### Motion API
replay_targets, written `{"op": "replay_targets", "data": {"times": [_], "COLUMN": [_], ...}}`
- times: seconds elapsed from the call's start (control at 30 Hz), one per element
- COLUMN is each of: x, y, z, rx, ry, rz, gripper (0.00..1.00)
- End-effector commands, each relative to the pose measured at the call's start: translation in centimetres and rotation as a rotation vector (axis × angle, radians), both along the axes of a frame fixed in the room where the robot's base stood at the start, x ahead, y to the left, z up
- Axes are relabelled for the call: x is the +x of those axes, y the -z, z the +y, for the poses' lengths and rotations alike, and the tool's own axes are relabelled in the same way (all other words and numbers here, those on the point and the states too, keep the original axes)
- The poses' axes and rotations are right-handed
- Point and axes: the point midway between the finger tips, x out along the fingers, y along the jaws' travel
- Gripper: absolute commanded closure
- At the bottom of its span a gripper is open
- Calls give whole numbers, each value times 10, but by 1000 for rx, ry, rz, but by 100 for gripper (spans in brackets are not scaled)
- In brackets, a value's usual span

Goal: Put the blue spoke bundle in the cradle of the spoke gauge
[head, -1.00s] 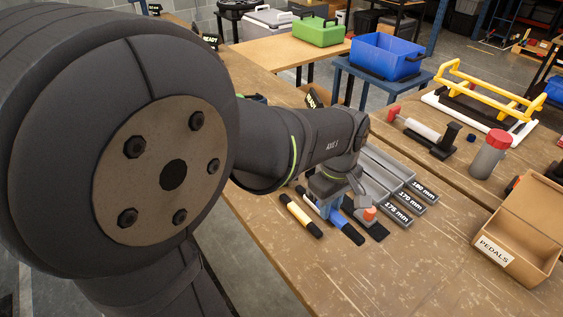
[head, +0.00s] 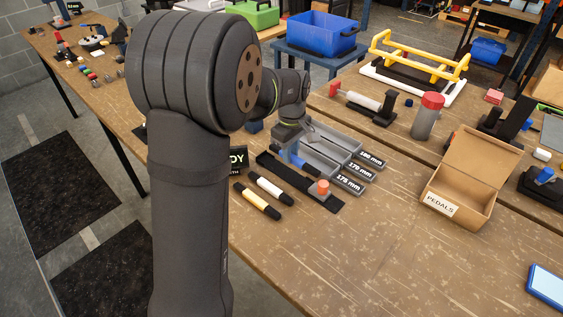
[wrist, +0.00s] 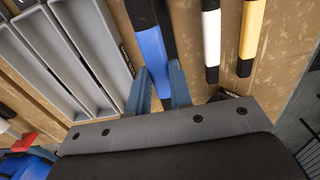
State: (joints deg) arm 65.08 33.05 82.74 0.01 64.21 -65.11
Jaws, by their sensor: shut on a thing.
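The blue spoke bundle (wrist: 151,47), a blue stick with black ends, is between the two fingers of my gripper (wrist: 160,86) in the wrist view. My gripper (head: 289,150) is shut on it; in the head view only a little of the blue (head: 300,162) shows. The spoke gauge (head: 329,201) appears as a long black strip with a grey block and orange knob at its near end. The bundle is over or just beside the strip's far part. My gripper hides the cradle, and I cannot tell whether the bundle touches it.
A white bundle (head: 270,188) and a yellow bundle (head: 257,201) lie left of the gauge. Grey trays (head: 345,155) with length labels stand close on its right. An open PEDALS box (head: 462,190) is farther right. The table in front is clear.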

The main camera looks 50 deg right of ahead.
Motion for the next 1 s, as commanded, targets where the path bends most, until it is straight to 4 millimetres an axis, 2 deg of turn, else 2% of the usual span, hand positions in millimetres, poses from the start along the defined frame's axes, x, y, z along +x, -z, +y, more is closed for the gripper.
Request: {"op": "replay_targets", "data": {"times": [0.1,0.23,0.37,0.6,1.0], "x": [21,33,36,35,35], "y": [13,20,26,59,65], "z": [0,0,0,0,0], "rx": [2,0,1,2,0], "ry": [-2,-1,1,1,1], "rz": [1,0,0,1,0], "gripper": [100,100,100,100,100]}}
